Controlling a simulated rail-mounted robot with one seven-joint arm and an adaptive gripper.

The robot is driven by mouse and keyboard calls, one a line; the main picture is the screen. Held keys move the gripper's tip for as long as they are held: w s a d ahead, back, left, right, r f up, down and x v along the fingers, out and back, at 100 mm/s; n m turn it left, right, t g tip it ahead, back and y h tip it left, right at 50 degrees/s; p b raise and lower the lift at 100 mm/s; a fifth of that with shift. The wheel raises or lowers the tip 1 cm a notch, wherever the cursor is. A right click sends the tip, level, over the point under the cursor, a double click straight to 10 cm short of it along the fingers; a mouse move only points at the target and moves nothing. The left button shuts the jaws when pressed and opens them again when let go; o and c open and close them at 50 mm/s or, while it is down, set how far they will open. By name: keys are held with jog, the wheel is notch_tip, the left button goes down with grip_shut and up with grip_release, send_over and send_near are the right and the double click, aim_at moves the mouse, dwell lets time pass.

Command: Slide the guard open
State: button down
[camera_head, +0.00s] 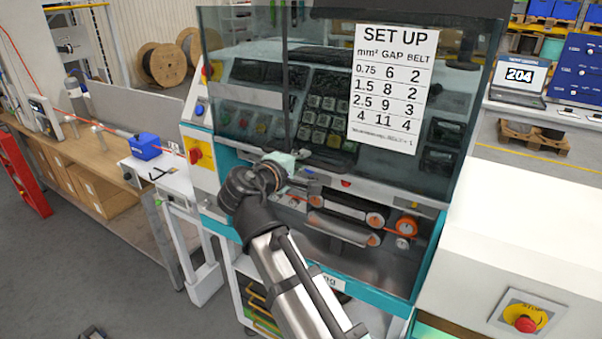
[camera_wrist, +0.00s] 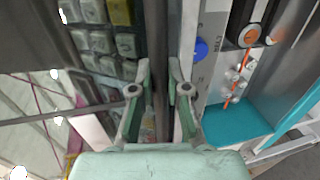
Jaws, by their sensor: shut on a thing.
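The guard (camera_head: 325,75) is a tinted, see-through panel across the front of the machine, with a white SET UP sheet (camera_head: 392,90) on it. A dark upright bar (camera_head: 285,75) runs down the front of it. In the wrist view the dark bar (camera_wrist: 157,30) passes between the two pale green fingers of my gripper (camera_wrist: 159,75), which is shut on it. In the head view my gripper (camera_head: 283,163) is at the lower end of this bar, partly hidden by my wrist.
A yellow plate with a red knob (camera_head: 197,154) is at the machine's left. A white cabinet with a STOP button (camera_head: 525,323) stands at the right. A blue box (camera_head: 146,146) sits on a small table at the left.

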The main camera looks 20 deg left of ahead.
jog(key=shift+r, duration=0.65)
jog(key=c, duration=1.1)
grip_release()
jog(key=shift+f, duration=0.1)
jog(key=shift+c, duration=0.2)
jog(key=v, duration=1.2)
jog(key=shift+a, duration=0.15)
